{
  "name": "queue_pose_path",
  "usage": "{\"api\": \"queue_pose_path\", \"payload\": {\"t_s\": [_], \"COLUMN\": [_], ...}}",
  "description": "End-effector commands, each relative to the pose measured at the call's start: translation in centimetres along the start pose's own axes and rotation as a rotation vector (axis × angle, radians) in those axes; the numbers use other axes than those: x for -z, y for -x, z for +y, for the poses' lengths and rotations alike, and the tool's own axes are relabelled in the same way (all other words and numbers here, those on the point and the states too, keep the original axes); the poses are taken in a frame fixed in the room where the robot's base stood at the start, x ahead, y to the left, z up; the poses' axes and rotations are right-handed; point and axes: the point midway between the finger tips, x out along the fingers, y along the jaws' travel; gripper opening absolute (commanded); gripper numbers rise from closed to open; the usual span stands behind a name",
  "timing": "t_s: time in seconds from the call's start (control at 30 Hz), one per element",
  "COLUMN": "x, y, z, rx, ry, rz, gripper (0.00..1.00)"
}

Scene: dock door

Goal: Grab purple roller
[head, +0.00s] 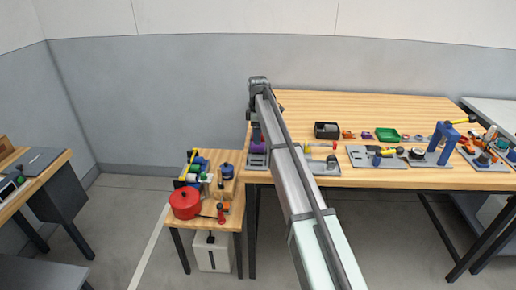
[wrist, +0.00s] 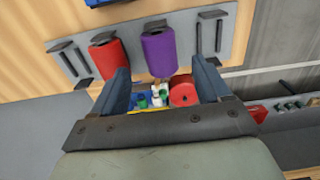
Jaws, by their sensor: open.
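The purple roller (wrist: 160,50) hangs on a grey board (wrist: 228,40) in the wrist view, to the right of a red roller (wrist: 107,58). In the head view the purple roller (head: 257,138) shows partly, at the table's left end, with my arm covering what is beside it. My gripper (wrist: 160,66) is open and empty. Its two blue-grey fingers lie to either side of the purple roller's lower end in the wrist view. I cannot tell how far the fingertips are from it, and I see no contact.
Bare rods stand on the board beside the purple roller. A low table (head: 228,183) with a red pot (head: 186,203) and several small items stands at the left. A black bin (head: 327,130), a green tray (head: 387,135) and tools lie along the big table's right; its back is clear.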

Motion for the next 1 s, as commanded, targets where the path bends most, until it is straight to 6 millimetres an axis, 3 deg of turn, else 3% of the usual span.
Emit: {"api": "queue_pose_path", "payload": {"t_s": [0.5,0.73,1.0], "x": [-0.1,-0.1,-0.1], "y": [-5.0,-5.1,-5.1], "z": [-0.1,-0.1,-0.1], "rx": [0.000,-0.001,-0.001], "ry": [0.000,0.000,0.000], "rz": [0.000,0.000,0.000], "gripper": [0.76,0.76,0.51]}}
